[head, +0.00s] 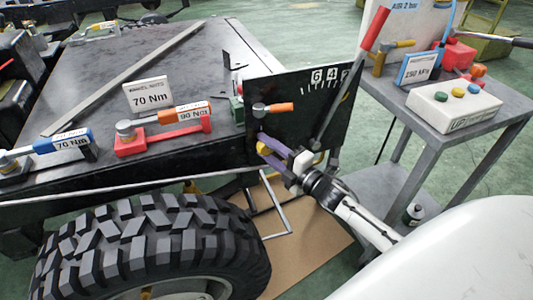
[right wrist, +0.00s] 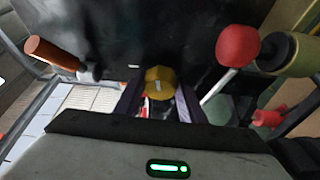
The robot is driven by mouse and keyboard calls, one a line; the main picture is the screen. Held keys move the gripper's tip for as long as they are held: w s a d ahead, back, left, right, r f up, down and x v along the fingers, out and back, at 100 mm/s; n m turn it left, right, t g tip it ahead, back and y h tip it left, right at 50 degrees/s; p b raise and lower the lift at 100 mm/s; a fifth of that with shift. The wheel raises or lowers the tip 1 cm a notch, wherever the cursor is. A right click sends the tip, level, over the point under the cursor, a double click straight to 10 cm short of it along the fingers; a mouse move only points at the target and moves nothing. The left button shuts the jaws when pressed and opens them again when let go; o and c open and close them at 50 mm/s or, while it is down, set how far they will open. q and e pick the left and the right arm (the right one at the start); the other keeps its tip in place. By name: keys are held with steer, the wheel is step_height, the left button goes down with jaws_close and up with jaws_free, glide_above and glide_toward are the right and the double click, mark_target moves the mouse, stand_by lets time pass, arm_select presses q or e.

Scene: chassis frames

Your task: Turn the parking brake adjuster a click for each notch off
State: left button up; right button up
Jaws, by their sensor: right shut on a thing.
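A dark upright panel (head: 290,100) carries a white number scale reading 6, 4 and a partly covered figure. A brake lever with a red grip (head: 374,28) leans up and right across the panel's right side. Its red end also shows in the right wrist view (right wrist: 238,45). A yellow adjuster knob (head: 262,148) sits low on the panel. My right gripper (head: 268,147) is shut on this knob, with purple fingers on either side of it. The right wrist view shows the yellow knob (right wrist: 159,80) between the fingers. My left gripper is not in view.
An orange-handled lever (head: 275,108) sits just above the knob. Red (head: 165,138) and blue (head: 62,142) torque wrenches and a 70 Nm sign (head: 148,96) are on the dark bench. A large tire (head: 150,250) is below left. A grey cart (head: 490,120) with a button box stands right.

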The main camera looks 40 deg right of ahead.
steer(key=m+b, duration=0.1)
steer(key=m, duration=0.1)
steer(key=m+t+b, duration=0.1)
steer(key=shift+f+m, duration=0.2)
steer(key=shift+m, duration=0.2)
steer(key=m+t+h+b, duration=0.1)
steer(key=m, duration=0.1)
steer(key=shift+m, duration=0.3)
steer(key=shift+r+m+t+b, duration=0.1)
steer(key=shift+m+t+b, duration=0.25)
steer(key=shift+m, duration=0.55)
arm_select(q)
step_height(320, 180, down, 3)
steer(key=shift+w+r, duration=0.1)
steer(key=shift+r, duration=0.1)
arm_select(e)
steer(key=shift+h, duration=0.4)
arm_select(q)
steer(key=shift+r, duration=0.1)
arm_select(e)
steer(key=shift+m+t, duration=0.25)
steer(key=shift+m, duration=0.25)
steer(key=o, duration=1)
steer(key=shift+o, duration=0.2)
arm_select(q)
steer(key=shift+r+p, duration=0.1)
steer(key=shift+p, duration=0.25)
arm_select(e)
steer(key=v, duration=1)
steer(key=shift+s, duration=0.15)
